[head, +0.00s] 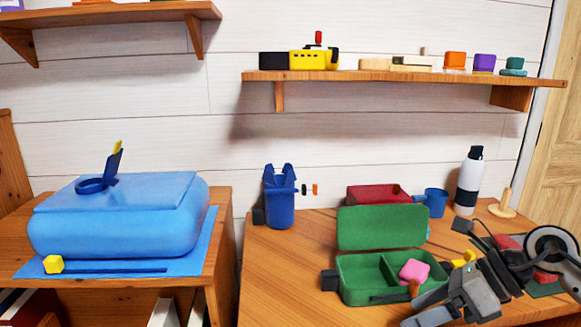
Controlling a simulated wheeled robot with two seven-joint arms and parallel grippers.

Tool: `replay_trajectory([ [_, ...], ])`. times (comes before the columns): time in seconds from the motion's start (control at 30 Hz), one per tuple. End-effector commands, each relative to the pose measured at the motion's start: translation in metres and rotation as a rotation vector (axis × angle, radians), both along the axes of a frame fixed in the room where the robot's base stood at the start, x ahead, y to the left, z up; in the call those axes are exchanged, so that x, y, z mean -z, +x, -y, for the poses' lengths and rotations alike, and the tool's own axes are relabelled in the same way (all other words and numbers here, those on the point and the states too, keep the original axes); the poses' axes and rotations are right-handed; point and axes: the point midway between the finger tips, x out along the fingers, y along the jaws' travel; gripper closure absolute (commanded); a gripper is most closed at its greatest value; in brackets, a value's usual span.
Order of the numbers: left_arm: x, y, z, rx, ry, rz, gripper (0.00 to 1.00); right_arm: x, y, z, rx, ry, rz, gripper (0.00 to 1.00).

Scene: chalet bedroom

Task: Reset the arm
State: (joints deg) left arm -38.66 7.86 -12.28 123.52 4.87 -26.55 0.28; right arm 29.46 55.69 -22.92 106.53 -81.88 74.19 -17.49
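My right gripper (432,304) comes in from the lower right, over the front right part of the wooden desk (285,290). It is beside the open green box (362,288) and overlaps its front right corner in the picture. I cannot tell whether it touches the box or how far its fingers are apart. Its fingertips are partly lost against dark parts near the box. My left arm and gripper are not in the head view.
A pink block (414,271) sits in the green box. A red box (378,194), blue cup (435,202), white bottle (469,182) and blue container (279,199) stand behind. A blue case (120,220) is on the left cabinet. The desk's front left is clear.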

Motion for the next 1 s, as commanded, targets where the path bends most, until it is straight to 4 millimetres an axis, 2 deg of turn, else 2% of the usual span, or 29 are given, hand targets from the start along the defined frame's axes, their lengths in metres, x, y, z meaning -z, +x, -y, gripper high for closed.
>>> replay_trajectory([
  [0.03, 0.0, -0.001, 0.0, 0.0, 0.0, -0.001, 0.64, 0.003, -0.006, -0.021, 0.002, 0.103, -0.031, 0.24],
  [0.1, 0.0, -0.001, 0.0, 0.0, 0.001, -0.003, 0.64, 0.002, -0.015, -0.051, 0.027, 0.279, -0.084, 0.24],
  [0.17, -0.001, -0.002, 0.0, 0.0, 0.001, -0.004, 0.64, -0.003, -0.022, -0.08, 0.076, 0.484, -0.16, 0.24],
  [0.2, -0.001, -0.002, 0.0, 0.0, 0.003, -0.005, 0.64, -0.009, -0.027, -0.096, 0.13, 0.64, -0.23, 0.24],
  [0.3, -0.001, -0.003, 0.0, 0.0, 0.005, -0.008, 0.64, -0.02, -0.028, -0.115, 0.361, 1.068, -0.472, 0.24],
  [0.37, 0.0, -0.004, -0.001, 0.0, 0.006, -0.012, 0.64, -0.015, -0.022, -0.11, 0.557, 1.307, -0.651, 0.24],
  [0.47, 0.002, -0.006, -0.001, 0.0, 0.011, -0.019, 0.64, 0.028, -0.021, -0.087, 0.959, 1.633, -0.987, 0.24],
  [0.5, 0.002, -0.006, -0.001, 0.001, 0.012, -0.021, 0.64, 0.055, -0.027, -0.078, 1.14, 1.729, -1.13, 0.24],
  [0.6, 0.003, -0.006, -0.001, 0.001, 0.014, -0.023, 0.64, 0.118, -0.055, -0.066, 1.522, 1.86, -1.426, 0.24],
  [0.7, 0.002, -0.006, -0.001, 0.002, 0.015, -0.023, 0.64, 0.161, -0.09, -0.067, 1.803, 1.893, -1.642, 0.24],
  [0.73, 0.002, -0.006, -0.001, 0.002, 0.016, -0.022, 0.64, 0.171, -0.099, -0.068, -1.855, -1.879, 1.681, 0.24],
  [0.8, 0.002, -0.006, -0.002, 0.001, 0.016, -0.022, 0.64, 0.187, -0.117, -0.071, -1.832, -1.735, 1.645, 0.24],
  [0.9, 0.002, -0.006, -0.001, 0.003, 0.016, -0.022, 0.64, 0.2, -0.133, -0.075, -1.809, -1.618, 1.617, 0.24],
  [1.0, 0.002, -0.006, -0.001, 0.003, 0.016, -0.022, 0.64, 0.203, -0.138, -0.076, -1.801, -1.584, 1.609, 0.24],
])
